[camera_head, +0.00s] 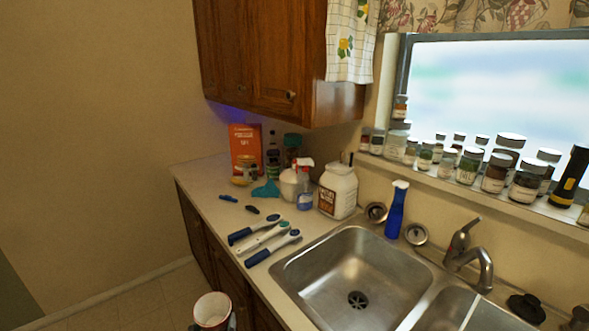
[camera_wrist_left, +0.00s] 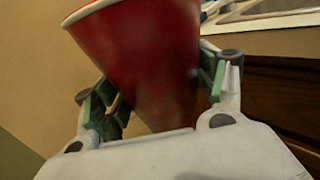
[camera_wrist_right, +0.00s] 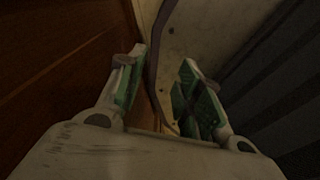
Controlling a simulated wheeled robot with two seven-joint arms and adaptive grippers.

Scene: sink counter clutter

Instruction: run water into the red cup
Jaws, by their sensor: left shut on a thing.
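The red cup (camera_head: 211,316) with a white rim shows at the bottom of the head view, in front of the counter and below its top. My left gripper (camera_wrist_left: 157,88) is shut on the red cup (camera_wrist_left: 150,50), with green-padded fingers on both sides of it. The faucet (camera_head: 468,257) is at the right of the head view, behind the double sink (camera_head: 350,275). My right gripper (camera_wrist_right: 160,85) shows only in its wrist view. Its fingers are apart, with nothing between them, near a brown wooden surface.
Several brushes (camera_head: 262,236) lie on the counter left of the sink. Several jars (camera_head: 470,165) line the windowsill. The counter's front edge lies between cup and sink.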

